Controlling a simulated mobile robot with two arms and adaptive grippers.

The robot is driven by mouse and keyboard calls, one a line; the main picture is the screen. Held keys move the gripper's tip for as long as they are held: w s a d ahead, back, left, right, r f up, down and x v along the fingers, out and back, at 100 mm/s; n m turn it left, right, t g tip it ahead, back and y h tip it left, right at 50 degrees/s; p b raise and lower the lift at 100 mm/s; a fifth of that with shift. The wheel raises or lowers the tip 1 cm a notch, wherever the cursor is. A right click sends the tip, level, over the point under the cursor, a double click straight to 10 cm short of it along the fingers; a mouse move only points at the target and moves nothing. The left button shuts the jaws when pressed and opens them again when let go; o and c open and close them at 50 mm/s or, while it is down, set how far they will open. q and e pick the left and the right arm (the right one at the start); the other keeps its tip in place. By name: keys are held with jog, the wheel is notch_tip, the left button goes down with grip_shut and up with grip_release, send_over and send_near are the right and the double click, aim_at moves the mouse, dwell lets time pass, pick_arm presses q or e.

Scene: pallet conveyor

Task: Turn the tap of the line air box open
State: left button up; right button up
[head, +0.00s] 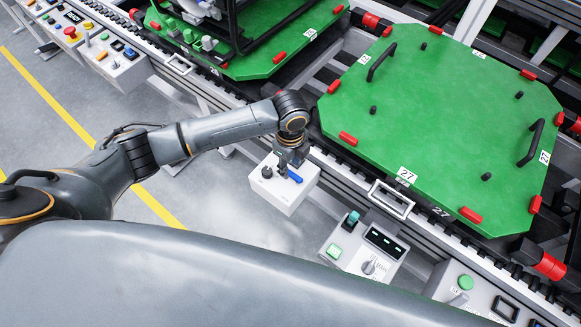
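The line air box (286,199) is a small white box on the near side of the conveyor, in the middle of the head view. On its top are a blue tap handle (295,176) and a dark round knob (266,172). My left gripper (283,174) points down over the box, with its tips close beside the blue handle. I cannot tell whether they touch it, or how far apart the fingers are. My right gripper is not in view.
A green pallet (440,130) marked 27 lies on the conveyor at right, another green pallet (270,58) further left. A control box (363,252) with switches stands right of the air box. A metal handle (390,200) sticks out from the conveyor edge. Open floor lies at left.

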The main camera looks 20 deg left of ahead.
aim_at(293, 175)
pick_arm(q)
jog(key=shift+f, duration=1.4)
grip_shut()
